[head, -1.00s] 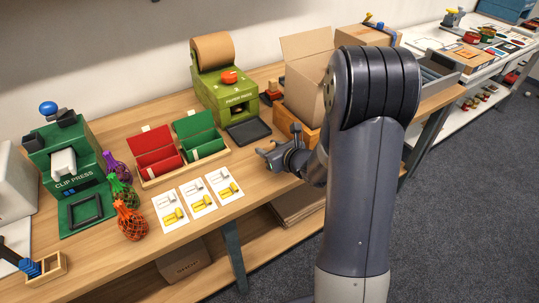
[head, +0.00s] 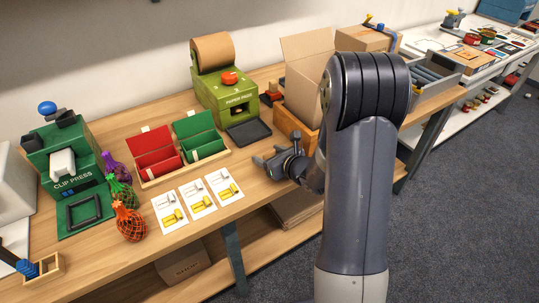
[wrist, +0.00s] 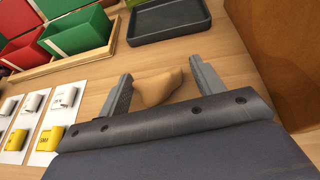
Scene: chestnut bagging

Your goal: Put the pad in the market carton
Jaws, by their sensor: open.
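A tan, crumpled paper pad (wrist: 158,88) lies on the table in the wrist view. My gripper (wrist: 160,70) is open, with one finger on each side of the pad. I cannot tell whether either finger touches it. In the head view my gripper (head: 272,163) is low over the table's front part, and the pad cannot be made out there. The open market carton (head: 303,82), flaps up, stands in a wooden cradle (head: 283,122) behind my arm. My arm hides its right part.
A black tray (head: 248,133) lies just beyond my gripper, in front of the green paper press (head: 222,85). Red and green bins (head: 158,153) and printed cards (head: 197,194) are to the left. A brown wall (wrist: 280,50) stands close on the right in the wrist view.

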